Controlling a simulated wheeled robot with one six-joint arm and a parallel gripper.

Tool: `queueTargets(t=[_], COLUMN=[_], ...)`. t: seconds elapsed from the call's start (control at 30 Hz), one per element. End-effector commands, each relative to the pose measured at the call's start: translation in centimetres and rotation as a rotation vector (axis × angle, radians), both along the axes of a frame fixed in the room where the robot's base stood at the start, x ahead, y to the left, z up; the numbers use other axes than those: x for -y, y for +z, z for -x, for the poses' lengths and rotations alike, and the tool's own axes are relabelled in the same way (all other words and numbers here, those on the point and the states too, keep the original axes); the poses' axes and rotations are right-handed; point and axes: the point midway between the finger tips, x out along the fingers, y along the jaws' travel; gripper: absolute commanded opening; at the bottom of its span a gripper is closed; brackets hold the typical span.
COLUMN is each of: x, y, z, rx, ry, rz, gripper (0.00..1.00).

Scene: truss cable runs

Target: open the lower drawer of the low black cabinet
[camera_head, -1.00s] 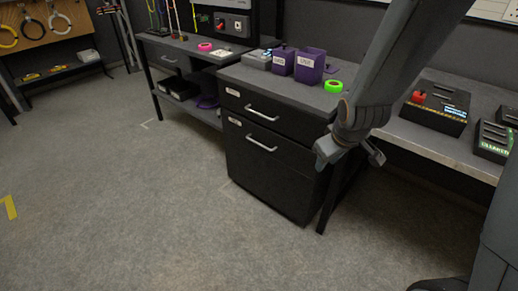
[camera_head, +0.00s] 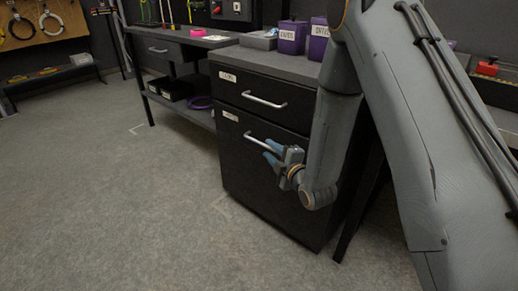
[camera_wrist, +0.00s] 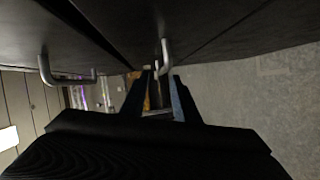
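The low black cabinet (camera_head: 262,190) stands in the middle of the head view, with two drawers shut. The lower drawer (camera_head: 240,160) has a silver bar handle (camera_head: 258,141). My gripper (camera_head: 270,150) is in front of the lower drawer, at the right end of that handle. Its blue fingers are apart. In the wrist view the lower handle (camera_wrist: 166,58) appears at the fingertips of my gripper (camera_wrist: 160,88), roughly between them; contact cannot be told. The upper drawer's handle (camera_wrist: 66,78) shows to the left there.
Purple bins (camera_head: 292,38) stand on the cabinet top. A workbench with a shelf (camera_head: 185,105) is to the left. A red-buttoned box (camera_head: 487,68) sits on the bench at right. The floor (camera_head: 110,210) before the cabinet is clear.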

Motion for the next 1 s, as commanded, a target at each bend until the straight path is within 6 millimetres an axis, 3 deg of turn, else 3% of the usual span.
queueTargets(t=[0.03,0.27,0.7,1.0], x=[-0.3,-1.1,-4.1,-4.7], y=[-0.8,-1.1,-1.6,-1.6], z=[-0.1,-0.5,-5.7,-6.8], rx=[0.022,0.073,0.073,0.07], ry=[0.009,0.026,0.026,0.025], rz=[0.004,0.011,0.011,0.012], gripper=[0.28,0.28,0.28,0.28])
